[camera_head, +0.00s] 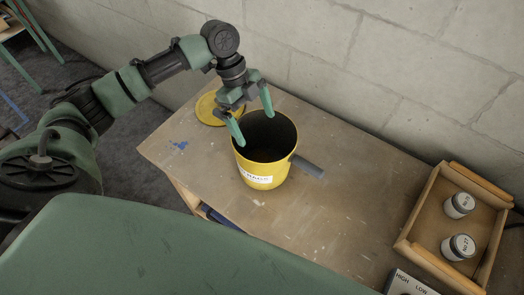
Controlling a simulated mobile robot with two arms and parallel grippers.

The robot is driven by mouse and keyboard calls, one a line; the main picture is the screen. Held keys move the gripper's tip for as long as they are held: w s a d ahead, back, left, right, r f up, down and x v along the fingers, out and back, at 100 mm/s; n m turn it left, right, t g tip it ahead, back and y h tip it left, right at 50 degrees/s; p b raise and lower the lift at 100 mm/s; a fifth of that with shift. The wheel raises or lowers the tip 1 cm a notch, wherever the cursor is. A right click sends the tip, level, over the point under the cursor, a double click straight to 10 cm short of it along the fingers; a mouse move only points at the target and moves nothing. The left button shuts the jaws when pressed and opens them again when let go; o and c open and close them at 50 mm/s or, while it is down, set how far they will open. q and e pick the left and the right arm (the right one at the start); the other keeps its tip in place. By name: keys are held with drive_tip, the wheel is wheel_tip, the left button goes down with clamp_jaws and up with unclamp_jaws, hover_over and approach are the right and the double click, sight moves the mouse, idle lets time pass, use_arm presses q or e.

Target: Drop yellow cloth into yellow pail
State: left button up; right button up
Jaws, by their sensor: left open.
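The yellow pail (250,172) stands upright on the wooden cart top, with a white label on its front and a dark interior. My left gripper (252,128) is open over the pail's back-left rim, its two green fingers spread apart. Nothing shows between the fingers. A flat, round yellow thing (207,109) lies on the cart just behind and left of the pail, partly covered by the gripper; I cannot tell whether it is a lid or cloth. No other yellow cloth shows, and the pail's bottom is hidden in shadow. My right gripper is not in view.
A grey handle-like bar (308,167) sticks out at the pail's right. A wooden tray (418,222) with two white-capped jars (459,205) stands at the right. A HIGH/LOW panel (408,286) is at the front edge. A block wall (360,60) runs behind. The cart's middle is clear.

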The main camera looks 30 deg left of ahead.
use_arm(q)
drive_tip(key=b+v, duration=0.1)
drive_tip(key=v, duration=0.6)
drive_tip(key=shift+b, duration=0.35)
drive_tip(key=shift+f, duration=0.15)
